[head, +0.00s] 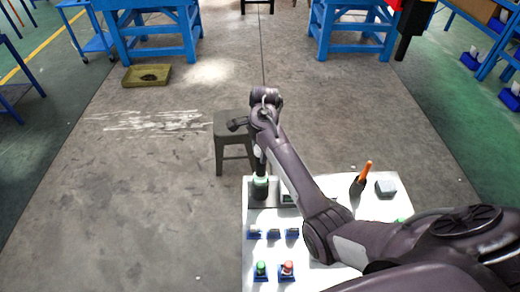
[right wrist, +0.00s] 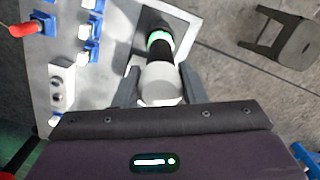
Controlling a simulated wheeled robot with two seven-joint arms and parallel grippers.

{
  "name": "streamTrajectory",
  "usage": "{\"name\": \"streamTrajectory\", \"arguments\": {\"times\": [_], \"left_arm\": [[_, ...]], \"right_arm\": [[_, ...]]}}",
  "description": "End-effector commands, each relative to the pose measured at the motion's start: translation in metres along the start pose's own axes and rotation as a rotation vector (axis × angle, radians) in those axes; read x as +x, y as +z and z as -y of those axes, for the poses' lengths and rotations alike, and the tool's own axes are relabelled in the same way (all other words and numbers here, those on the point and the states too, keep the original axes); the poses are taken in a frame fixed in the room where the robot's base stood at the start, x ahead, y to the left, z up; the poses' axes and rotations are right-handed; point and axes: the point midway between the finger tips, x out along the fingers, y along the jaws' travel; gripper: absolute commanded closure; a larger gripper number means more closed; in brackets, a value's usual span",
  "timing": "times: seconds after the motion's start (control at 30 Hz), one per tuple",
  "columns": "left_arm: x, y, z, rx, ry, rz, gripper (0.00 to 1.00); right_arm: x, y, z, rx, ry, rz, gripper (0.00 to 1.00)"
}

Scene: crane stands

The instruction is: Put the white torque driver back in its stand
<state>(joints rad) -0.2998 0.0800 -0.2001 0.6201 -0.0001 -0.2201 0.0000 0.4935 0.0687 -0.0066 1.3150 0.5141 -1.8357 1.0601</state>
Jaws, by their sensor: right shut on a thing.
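The white torque driver (right wrist: 160,83) shows in the right wrist view as a white round end between the fingers of my right gripper (right wrist: 160,92). The gripper is shut on it. Beyond the white end are a black section and a green ring (right wrist: 159,38). In the head view my right gripper (head: 258,148) is over the far left corner of the white table. Below it a dark, green-ringed upright part (head: 260,186) stands at the grey stand plate (head: 262,202). I cannot tell whether the driver is seated in the stand. My left gripper is not in view.
A dark stool (head: 232,128) stands just behind the table. Open floor lies left.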

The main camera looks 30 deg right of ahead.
Motion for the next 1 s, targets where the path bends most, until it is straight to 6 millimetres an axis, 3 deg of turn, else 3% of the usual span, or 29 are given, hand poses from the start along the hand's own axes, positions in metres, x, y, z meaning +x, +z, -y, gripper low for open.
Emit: {"name": "streamTrajectory", "arguments": {"times": [0.17, 0.2, 0.37, 0.77, 1.0], "left_arm": [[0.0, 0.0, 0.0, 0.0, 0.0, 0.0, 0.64], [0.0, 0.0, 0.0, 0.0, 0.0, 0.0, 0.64], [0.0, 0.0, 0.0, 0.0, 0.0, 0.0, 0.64], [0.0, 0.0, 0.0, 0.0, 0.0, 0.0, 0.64], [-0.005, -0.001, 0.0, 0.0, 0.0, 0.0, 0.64]], "right_arm": [[0.0, 0.0, 0.001, 0.0, -0.004, 0.0, 1.0], [0.0, 0.0, 0.001, 0.0, -0.004, 0.0, 0.57], [0.0, 0.0, 0.001, 0.0, -0.003, 0.0, 0.37], [0.002, 0.0, -0.001, 0.0, 0.002, 0.0, 0.37], [-0.015, 0.0, 0.0, 0.0, 0.0, 0.0, 0.37]]}}
